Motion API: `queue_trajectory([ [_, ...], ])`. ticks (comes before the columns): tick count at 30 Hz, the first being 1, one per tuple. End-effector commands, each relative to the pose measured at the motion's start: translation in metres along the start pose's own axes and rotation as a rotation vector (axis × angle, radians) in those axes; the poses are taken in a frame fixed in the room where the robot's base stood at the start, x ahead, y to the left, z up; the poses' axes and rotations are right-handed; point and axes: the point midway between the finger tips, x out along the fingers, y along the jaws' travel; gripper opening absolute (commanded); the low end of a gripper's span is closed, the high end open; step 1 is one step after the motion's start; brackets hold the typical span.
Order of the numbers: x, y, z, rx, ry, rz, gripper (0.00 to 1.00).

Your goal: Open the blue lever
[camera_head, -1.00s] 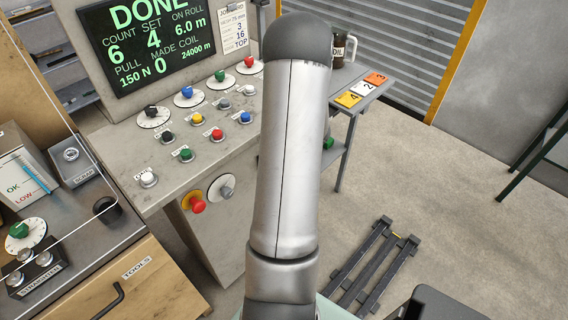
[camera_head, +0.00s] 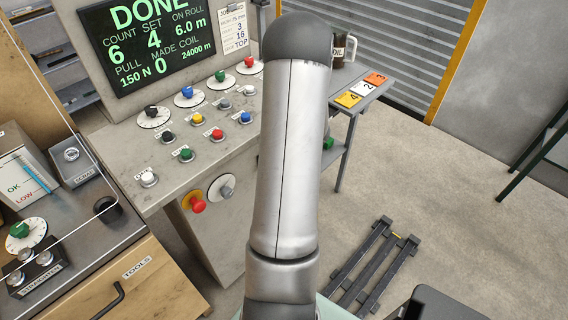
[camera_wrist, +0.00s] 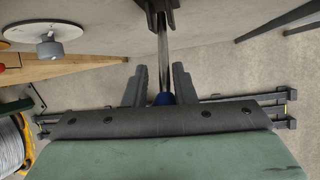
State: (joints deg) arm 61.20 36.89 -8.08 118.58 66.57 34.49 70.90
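In the wrist view, a lever (camera_wrist: 163,45) shows as a shiny metal rod hanging from a dark bracket (camera_wrist: 158,10). Its blue end (camera_wrist: 164,98) lies between the two fingers of my gripper (camera_wrist: 158,80), near the palm. The fingers are apart, one on each side of the rod, with a visible gap on the left. I cannot tell whether the right finger touches it. In the head view my arm hides the gripper, and I cannot make out the lever there.
A control panel (camera_head: 225,155) with several coloured knobs and buttons stands left of my arm. A side table (camera_head: 362,90) is behind it. A dark slatted frame (camera_head: 376,265) lies on the floor at right. A yellow-rimmed spool (camera_wrist: 12,145) shows at the wrist view's left edge.

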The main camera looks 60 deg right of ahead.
Motion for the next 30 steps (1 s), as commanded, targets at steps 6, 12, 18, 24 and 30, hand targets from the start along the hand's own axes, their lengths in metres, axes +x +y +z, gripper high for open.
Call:
queue_trajectory([
  [6, 0.000, -0.002, 0.000, 0.001, 0.001, -0.005, 0.46],
  [12, -0.003, -0.003, 0.000, 0.000, 0.000, -0.008, 0.46],
  [18, -0.030, -0.003, 0.001, -0.001, -0.002, -0.010, 0.46],
  [24, -0.080, -0.002, 0.001, -0.002, -0.002, -0.011, 0.46],
  [30, -0.127, -0.002, 0.001, -0.002, -0.002, -0.010, 0.46],
])
